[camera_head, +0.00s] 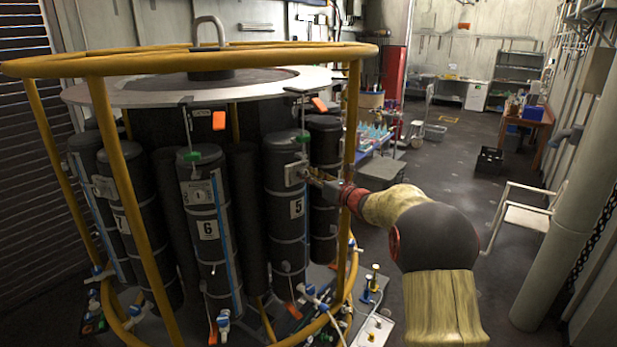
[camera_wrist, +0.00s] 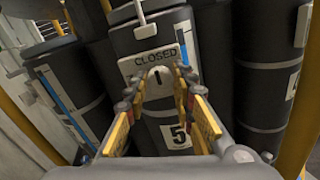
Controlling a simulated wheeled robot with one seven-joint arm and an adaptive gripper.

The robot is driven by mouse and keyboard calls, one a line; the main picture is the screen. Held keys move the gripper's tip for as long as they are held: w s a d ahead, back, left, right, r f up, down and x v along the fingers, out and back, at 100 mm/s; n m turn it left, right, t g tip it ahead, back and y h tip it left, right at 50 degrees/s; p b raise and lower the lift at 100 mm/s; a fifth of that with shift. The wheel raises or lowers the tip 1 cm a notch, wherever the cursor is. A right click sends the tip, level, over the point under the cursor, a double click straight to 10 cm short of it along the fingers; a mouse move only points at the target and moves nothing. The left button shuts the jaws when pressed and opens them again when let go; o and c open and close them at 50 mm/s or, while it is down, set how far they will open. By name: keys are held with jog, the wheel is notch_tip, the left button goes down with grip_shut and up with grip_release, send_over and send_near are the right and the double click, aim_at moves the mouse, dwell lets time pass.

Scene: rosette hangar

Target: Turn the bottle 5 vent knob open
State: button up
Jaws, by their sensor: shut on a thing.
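Bottle 5 (camera_head: 285,240) is a dark grey cylinder in the yellow-framed rosette, with a white label "5" (camera_head: 297,207). It also fills the middle of the wrist view (camera_wrist: 150,40). A pale plate near its top reads "CLOSED" (camera_wrist: 154,59). The vent knob (camera_wrist: 158,80) sits on this plate, pale with a dark upright mark. My gripper (camera_head: 313,178) reaches in from the right at the knob. In the wrist view its yellow-padded fingers (camera_wrist: 157,92) are on either side of the knob, shut on it. Their exact contact is partly hidden.
A yellow ring rail (camera_head: 200,62) and its post (camera_head: 350,140) stand close to my arm. Bottle 6 (camera_head: 210,260) stands to the left of bottle 5. Valves and hoses sit low around the base. A white frame chair (camera_head: 525,210) stands at right; floor between is clear.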

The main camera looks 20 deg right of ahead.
grip_shut()
jog(key=shift+f+b, duration=0.15)
jog(key=shift+b, duration=0.4)
jog(key=n+b, duration=1.6)
jog(key=b, duration=1)
jog(key=shift+a+f+n, duration=0.1)
jog(key=shift+a+n, duration=0.05)
jog(key=shift+n, duration=0.15)
jog(key=o, duration=0.9)
grip_release()
